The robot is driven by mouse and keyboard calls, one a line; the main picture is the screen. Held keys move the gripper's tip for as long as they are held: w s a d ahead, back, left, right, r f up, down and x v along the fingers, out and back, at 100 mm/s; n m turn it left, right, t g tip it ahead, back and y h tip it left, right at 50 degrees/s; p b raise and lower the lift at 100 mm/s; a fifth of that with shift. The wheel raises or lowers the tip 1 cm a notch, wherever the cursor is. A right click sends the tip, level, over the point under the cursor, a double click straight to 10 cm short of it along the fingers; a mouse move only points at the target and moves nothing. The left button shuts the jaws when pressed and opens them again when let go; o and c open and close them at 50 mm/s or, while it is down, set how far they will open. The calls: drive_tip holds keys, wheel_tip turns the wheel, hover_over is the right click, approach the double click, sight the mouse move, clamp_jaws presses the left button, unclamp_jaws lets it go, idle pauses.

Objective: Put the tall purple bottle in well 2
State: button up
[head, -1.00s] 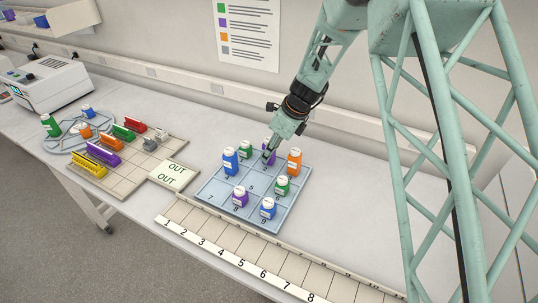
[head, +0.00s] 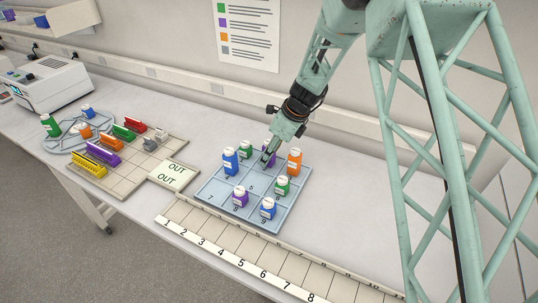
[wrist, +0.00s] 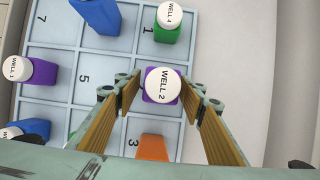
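The tall purple bottle (head: 272,158) stands upright in the back middle cell of the blue numbered tray (head: 212,190), partly hidden behind my gripper in the head view. In the wrist view, the purple bottle (wrist: 162,86) has a white cap reading "WELL 2" and stands between the cells marked 1 and 3. My gripper (head: 265,161) points down at this bottle. In the wrist view, the fingers of my gripper (wrist: 162,108) are apart on either side of the bottle, with a visible gap at each side. I cannot tell how low the fingertips are along the bottle.
Neighbouring bottles are green (head: 246,150), blue (head: 230,162) and orange (head: 294,162). Another green (head: 282,186), a shorter purple (head: 240,197) and a small blue one (head: 268,208) stand nearer the front. A rack with coloured blocks (head: 120,150) is at left. A numbered strip (head: 250,262) runs along the front.

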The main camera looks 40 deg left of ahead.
drive_tip(key=shift+r, duration=0.15)
drive_tip(key=p+v, duration=0.1)
drive_tip(key=v, duration=1.1)
idle(0.7)
